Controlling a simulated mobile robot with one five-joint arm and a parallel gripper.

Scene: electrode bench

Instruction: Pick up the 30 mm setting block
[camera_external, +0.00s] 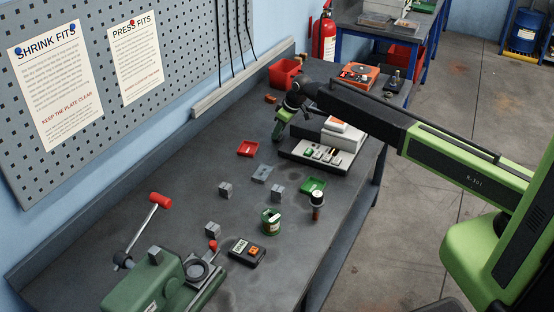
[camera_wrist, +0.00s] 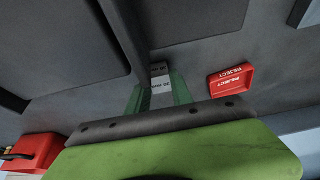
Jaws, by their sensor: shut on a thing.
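My gripper (camera_external: 280,133) is over the far part of the bench, between the red reject tray and the instrument with the white top. In the wrist view its two green fingers (camera_wrist: 160,93) are closed on the sides of a small light-grey block (camera_wrist: 160,77). The block has a printed label, too small to read with certainty. In the external view my gripper hides this block. I cannot tell whether it touches the bench. Other grey blocks stand nearer the front: one (camera_external: 225,190), a second (camera_external: 276,193) and a third (camera_external: 212,229).
The red reject tray (camera_external: 248,149) lies left of my gripper; it also shows in the wrist view (camera_wrist: 231,82). The instrument (camera_external: 325,150) stands close on the right. A grey tray (camera_external: 262,174), green tray (camera_external: 313,185) and green tin (camera_external: 271,222) are nearer the front.

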